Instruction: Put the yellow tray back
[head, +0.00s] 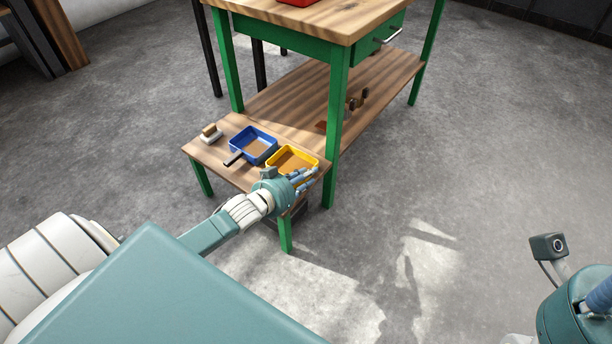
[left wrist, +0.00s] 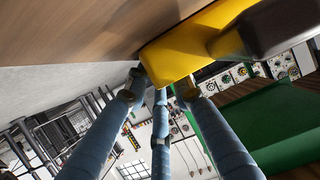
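The yellow tray (head: 312,161) sits on the low wooden side shelf, at its right front corner, with a brown floor inside. In the left wrist view the tray (left wrist: 172,58) shows large and close, with a dark handle (left wrist: 275,27). My left gripper (head: 303,176) is at the tray's near side in the head view, its blue fingers spread. In the left wrist view its fingertips (left wrist: 157,88) are at the tray's edge; I cannot tell whether they touch it. My right gripper (head: 600,298) is only partly in the frame at the lower right, fingertips cut off.
A blue tray (head: 240,146) with a dark handle stands left of the yellow one. A small brush-like block (head: 210,133) lies farther left. The green-legged workbench (head: 338,110) with a lower shelf rises just behind. Open floor (head: 470,190) lies to the right.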

